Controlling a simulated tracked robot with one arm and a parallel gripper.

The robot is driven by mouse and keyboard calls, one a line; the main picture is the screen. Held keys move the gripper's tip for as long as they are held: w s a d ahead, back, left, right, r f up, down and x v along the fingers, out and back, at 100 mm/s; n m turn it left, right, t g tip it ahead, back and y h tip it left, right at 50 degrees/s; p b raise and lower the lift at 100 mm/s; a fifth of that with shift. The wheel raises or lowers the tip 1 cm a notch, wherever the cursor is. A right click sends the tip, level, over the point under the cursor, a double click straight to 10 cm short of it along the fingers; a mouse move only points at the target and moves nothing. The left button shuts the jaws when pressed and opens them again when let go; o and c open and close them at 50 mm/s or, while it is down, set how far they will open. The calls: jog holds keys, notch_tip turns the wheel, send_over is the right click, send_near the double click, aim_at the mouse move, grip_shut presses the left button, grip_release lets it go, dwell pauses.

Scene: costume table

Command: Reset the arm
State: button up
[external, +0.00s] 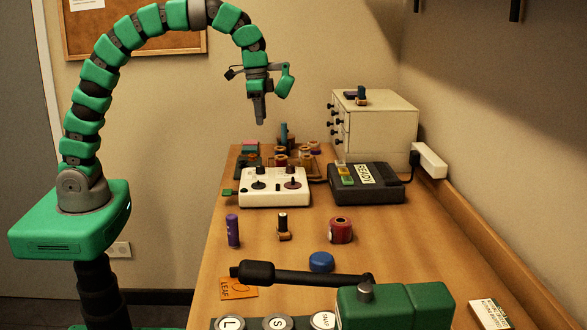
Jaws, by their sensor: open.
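My arm is a green and black segmented chain that rises from its green base at the left and arches over to the right. My gripper (260,108) hangs at its end, pointing down. It is in the air above the far part of the wooden table (290,222), clear of the things there. It holds nothing that I can see. Its fingers look small and partly overlap from this side.
Below my gripper stand a white control box (274,200) and a dark box labelled READY (378,190). A white drawer cabinet (380,125) stands behind. A purple tube (232,230), red spool (341,230) and blue disc (321,262) stand nearer. A green press (395,305) fills the front.

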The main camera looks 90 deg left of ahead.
jog(key=s+d+r+t, duration=0.2)
jog(key=s+r+t, duration=0.1)
jog(key=r, duration=0.9)
jog(key=s+d+r+n+t, duration=0.1)
jog(key=s+r+t, duration=0.3)
jog(key=r, duration=0.9)
jog(key=s+d+r+t, duration=0.3)
jog(key=r+t, duration=0.4)
jog(key=r, duration=0.6)
jog(key=shift+s, duration=0.7)
